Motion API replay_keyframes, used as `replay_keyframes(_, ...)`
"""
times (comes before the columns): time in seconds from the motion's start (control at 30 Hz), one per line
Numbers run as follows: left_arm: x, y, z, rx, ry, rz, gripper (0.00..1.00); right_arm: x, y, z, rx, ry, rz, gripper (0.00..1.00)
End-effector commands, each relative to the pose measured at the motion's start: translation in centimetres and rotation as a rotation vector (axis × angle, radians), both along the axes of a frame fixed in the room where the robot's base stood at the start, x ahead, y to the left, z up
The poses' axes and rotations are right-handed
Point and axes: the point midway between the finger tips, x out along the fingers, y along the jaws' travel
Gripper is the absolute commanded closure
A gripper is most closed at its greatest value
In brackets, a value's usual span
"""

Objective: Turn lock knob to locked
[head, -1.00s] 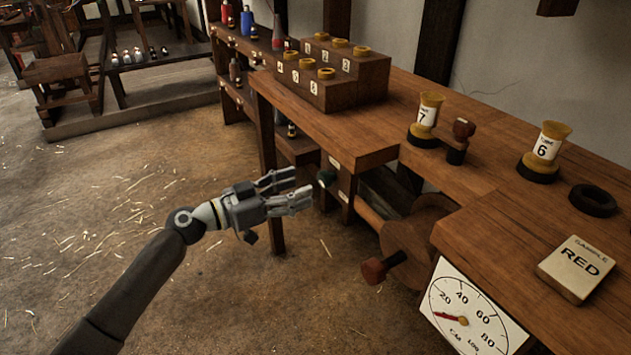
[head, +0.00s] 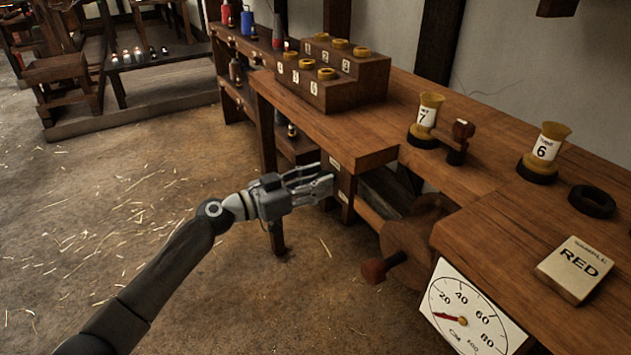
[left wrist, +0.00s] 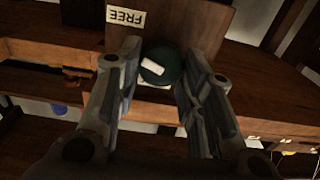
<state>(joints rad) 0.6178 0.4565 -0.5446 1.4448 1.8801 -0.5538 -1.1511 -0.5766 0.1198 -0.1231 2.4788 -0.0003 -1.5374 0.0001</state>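The lock knob (left wrist: 160,66) is a dark green round knob with a white bar mark. In the left wrist view it sits on a wooden post, below a label (left wrist: 127,16) that reads FREE upside down. My left gripper (left wrist: 160,95) is open, with one finger on each side of the knob; I cannot tell whether they touch it. In the head view the left gripper (head: 326,184) is at the post under the bench edge, and it hides the knob. My right gripper is not in view.
A wooden wheel (head: 410,248) with a crank handle (head: 374,270) is right of the gripper. A dial (head: 468,310) hangs on the bench front. The bench (head: 345,135) overhangs the gripper. The floor (head: 200,290) to the left is free.

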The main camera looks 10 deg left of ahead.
Motion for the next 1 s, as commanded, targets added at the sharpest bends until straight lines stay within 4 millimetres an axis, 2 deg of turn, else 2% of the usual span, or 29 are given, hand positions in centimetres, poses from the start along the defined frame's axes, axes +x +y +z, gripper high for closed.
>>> replay_keyframes(0.07,0.0,0.0,0.0,0.000,0.000,0.000,0.88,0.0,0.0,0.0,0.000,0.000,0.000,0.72)
replay_keyframes(0.47,0.0,0.0,-0.1,-0.051,0.073,0.001,0.88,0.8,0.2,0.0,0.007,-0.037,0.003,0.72)
replay_keyframes(0.6,0.1,0.0,-0.1,-0.109,0.150,0.001,0.88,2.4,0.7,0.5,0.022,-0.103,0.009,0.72)
replay_keyframes(0.73,0.1,0.1,-0.1,-0.176,0.242,0.002,0.88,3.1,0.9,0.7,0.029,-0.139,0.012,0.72)
replay_keyframes(1.0,0.2,0.1,0.0,-0.328,0.450,0.001,0.88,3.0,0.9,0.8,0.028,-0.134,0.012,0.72)
